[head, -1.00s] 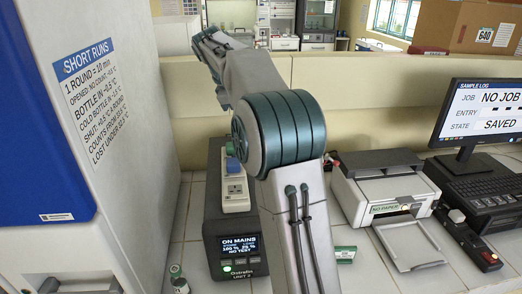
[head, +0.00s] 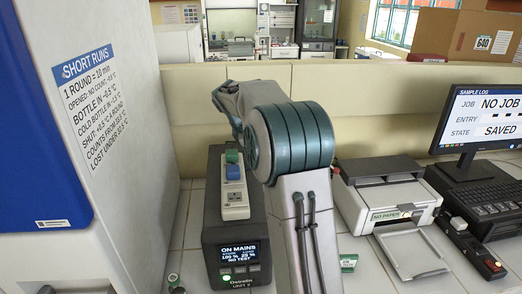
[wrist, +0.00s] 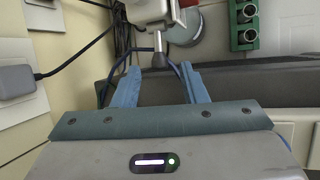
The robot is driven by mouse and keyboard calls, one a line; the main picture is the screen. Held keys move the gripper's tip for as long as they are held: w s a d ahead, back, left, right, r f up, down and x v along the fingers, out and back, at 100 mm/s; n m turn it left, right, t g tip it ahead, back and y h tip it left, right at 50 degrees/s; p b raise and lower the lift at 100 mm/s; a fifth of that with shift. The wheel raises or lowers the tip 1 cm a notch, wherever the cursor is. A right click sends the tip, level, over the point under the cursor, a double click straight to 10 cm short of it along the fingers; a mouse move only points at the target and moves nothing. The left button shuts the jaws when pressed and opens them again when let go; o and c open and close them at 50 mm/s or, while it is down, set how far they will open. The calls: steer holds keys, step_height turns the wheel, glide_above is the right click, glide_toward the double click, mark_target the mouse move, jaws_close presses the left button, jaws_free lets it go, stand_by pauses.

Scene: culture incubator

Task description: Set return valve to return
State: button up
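In the wrist view my gripper (wrist: 158,72) shows two blue fingers set well apart. A short grey stem with a wider dark end (wrist: 158,60) shows between the fingertips, below a white body with a red part (wrist: 188,3). I cannot tell whether this is the return valve, and no label or set position can be read. No contact between fingers and stem is clear. In the head view my arm reaches away over the bench, and its gripper is hidden behind the arm.
A dark power unit (head: 212,215) with a socket strip (head: 235,200) stands left of my arm. A printer (head: 385,200) and a monitor (head: 485,115) stand right. A tall white cabinet (head: 120,150) bounds the left. The wrist view shows cables (wrist: 95,45) and a green fitting (wrist: 248,25).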

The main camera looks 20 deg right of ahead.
steer(key=shift+x, duration=0.8)
jaws_close()
steer(key=shift+s+d+r+y+p, duration=0.15)
steer(key=shift+r+y+p, duration=0.15)
steer(key=shift+p, duration=0.35)
steer(key=shift+w+d+r+y+p, duration=0.15)
steer(key=shift+r+y+p, duration=0.15)
steer(key=shift+p, duration=0.3)
steer(key=shift+s+d+r+m+t+y+p, duration=0.15)
steer(key=shift+d+r+t+y+p, duration=0.1)
steer(key=shift+y+p, duration=0.45)
steer(key=shift+s+d+r+m+t+y+p, duration=0.2)
steer(key=shift+y+p, duration=0.25)
steer(key=shift+y, duration=0.45)
steer(key=shift+w+f, duration=0.15)
jaws_free()
